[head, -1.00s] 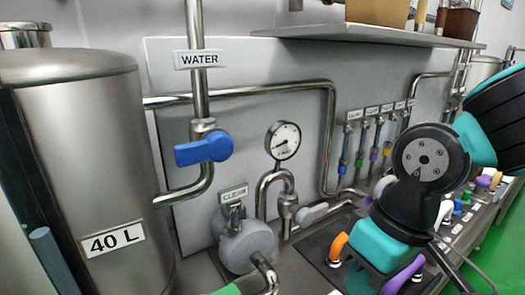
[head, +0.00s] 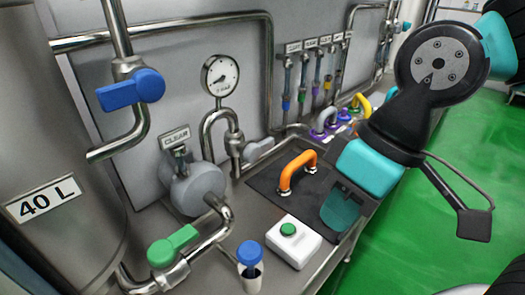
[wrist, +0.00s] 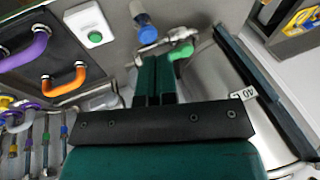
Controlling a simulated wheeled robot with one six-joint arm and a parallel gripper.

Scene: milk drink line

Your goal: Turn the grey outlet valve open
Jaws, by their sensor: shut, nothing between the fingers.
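The grey outlet valve (head: 258,150) has a short lever on a steel fitting below the round gauge (head: 220,76) in the head view. Its lever points right and slightly up, away from the fitting. My gripper (head: 340,208) is to the right of the valve and nearer the camera, beyond the orange handle. It is apart from the valve and holds nothing. In the wrist view my gripper (wrist: 156,62) shows its two teal fingers side by side. I cannot clearly make out the grey valve there; the gripper body hides part of the scene.
A blue valve lever (head: 130,91) is on the water pipe, and a green lever (head: 173,246) is at lower left. The grey pump (head: 194,188), orange handle (head: 297,171), white green-button box (head: 294,241) and blue-topped cup (head: 250,263) crowd the counter.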

